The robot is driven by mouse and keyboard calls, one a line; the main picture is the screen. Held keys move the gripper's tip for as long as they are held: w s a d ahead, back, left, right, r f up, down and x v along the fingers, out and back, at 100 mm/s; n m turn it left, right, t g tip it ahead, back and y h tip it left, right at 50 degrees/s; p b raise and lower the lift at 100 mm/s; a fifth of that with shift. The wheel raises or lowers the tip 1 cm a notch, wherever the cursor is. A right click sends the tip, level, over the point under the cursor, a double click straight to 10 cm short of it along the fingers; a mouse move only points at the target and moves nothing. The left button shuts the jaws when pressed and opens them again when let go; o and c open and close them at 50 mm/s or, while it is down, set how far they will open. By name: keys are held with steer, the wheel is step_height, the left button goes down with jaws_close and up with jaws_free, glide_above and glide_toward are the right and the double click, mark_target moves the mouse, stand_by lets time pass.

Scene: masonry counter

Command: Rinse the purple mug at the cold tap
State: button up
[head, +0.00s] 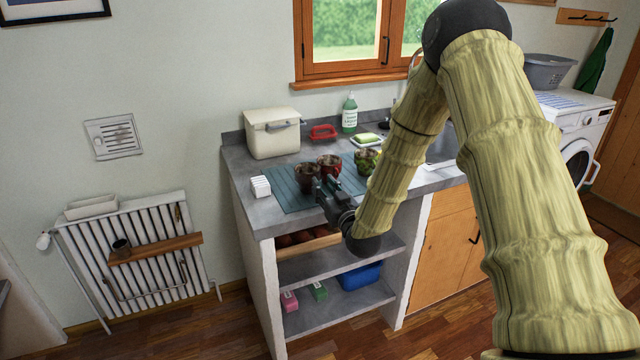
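Three mugs stand on a teal mat (284,191) on the counter. The left one is a dark brownish-purple mug (306,178), possibly the purple mug; its colour is hard to be sure of. A red mug (329,164) stands just right of it, and a green mug (366,160) farther right. My gripper (324,184) is at the front of the dark and red mugs, its fingers pointing toward them. Whether it touches a mug or how far it is open is too small to tell. Part of the sink (441,150) shows behind my arm; the cold tap is not visible.
A cream bin (272,134), red-handled brush (323,132), green bottle (349,114) and sponge (367,138) stand along the back. A white block (260,187) sits at the mat's left. Open shelves (340,312) lie below.

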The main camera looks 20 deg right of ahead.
steer(key=s+b, duration=0.1)
steer(key=s, duration=0.6)
steer(key=s+a+f+g, duration=0.25)
steer(key=s+f, duration=0.25)
steer(key=f, duration=0.4)
steer(key=s+a+f+g, duration=0.2)
steer(key=s+f+g, duration=0.3)
steer(key=f, duration=0.4)
steer(key=s+a+f+g, duration=0.2)
steer(key=s+f, duration=0.4)
steer(key=f, duration=0.4)
steer(key=s+a+f+g, duration=0.1)
steer(key=s+f+g, duration=0.2)
steer(key=s, duration=0.7)
steer(key=s+a+f+g, duration=0.1)
steer(key=s+f+g, duration=0.2)
steer(key=s+f, duration=0.3)
steer(key=s+a+f+g, duration=0.2)
steer(key=s+f+g, duration=0.1)
steer(key=s, duration=1.1)
steer(key=shift+s+f+m+h, duration=0.3)
steer(key=shift+s+f+m, duration=0.1)
steer(key=shift+f, duration=0.25)
steer(key=shift+w+g, duration=0.15)
steer(key=shift+g, duration=0.1)
